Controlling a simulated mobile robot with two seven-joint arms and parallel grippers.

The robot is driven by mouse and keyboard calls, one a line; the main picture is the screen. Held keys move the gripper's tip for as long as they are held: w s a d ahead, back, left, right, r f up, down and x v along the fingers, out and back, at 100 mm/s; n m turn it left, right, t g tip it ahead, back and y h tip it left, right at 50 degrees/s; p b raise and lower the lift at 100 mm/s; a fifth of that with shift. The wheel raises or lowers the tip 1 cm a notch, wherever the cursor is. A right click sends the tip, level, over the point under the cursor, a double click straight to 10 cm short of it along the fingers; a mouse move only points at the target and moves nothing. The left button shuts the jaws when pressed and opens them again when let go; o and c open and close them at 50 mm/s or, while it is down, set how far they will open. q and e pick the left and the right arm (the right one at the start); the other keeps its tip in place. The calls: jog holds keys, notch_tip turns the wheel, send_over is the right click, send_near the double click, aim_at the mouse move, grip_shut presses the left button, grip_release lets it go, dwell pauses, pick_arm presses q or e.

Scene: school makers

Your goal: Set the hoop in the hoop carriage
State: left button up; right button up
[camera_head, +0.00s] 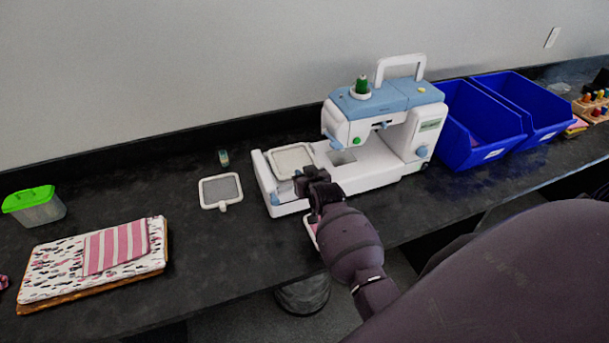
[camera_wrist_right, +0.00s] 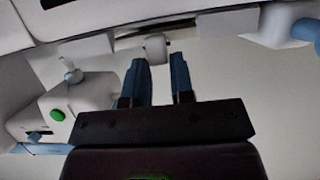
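A white sewing machine (camera_head: 385,150) with a blue top stands on the dark counter. A pale hoop (camera_head: 293,159) with a white rim is at the carriage (camera_head: 264,178), the machine's left part; I cannot tell whether it is seated. My right gripper (camera_head: 302,181) is at the hoop's front edge. A second hoop (camera_head: 221,190) with grey mesh lies on the counter to the left. My left gripper is not in view.
Two blue bins (camera_head: 485,128) stand right of the machine. A green-lidded box (camera_head: 34,206) and folded fabrics (camera_head: 95,262) lie at the left. A small bottle (camera_head: 223,157) stands behind the second hoop. Bare counter (camera_head: 215,250) lies at the front.

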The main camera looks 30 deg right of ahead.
jog(key=o, duration=0.3)
jog(key=shift+o, duration=0.2)
jog(key=shift+r, duration=0.1)
jog(key=shift+r, duration=0.15)
jog(key=v, duration=1.2)
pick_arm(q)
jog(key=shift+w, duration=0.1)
pick_arm(e)
jog(key=s+a+f+n+y, duration=0.1)
jog(key=s+a+f, duration=0.1)
jog(key=s+f, duration=0.2)
jog(key=s+a+f+n+g+y, duration=0.1)
jog(key=s+a+f, duration=0.2)
jog(key=s, duration=0.6)
jog(key=s+a+f+n, duration=0.1)
jog(key=s+a+f, duration=0.1)
jog(key=s+f, duration=0.3)
jog(key=shift+s+a+g+y, duration=0.35)
jog(key=shift+s+g+y, duration=0.05)
jog(key=shift+s, duration=0.5)
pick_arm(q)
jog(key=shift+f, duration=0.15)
pick_arm(e)
jog(key=shift+f, duration=0.15)
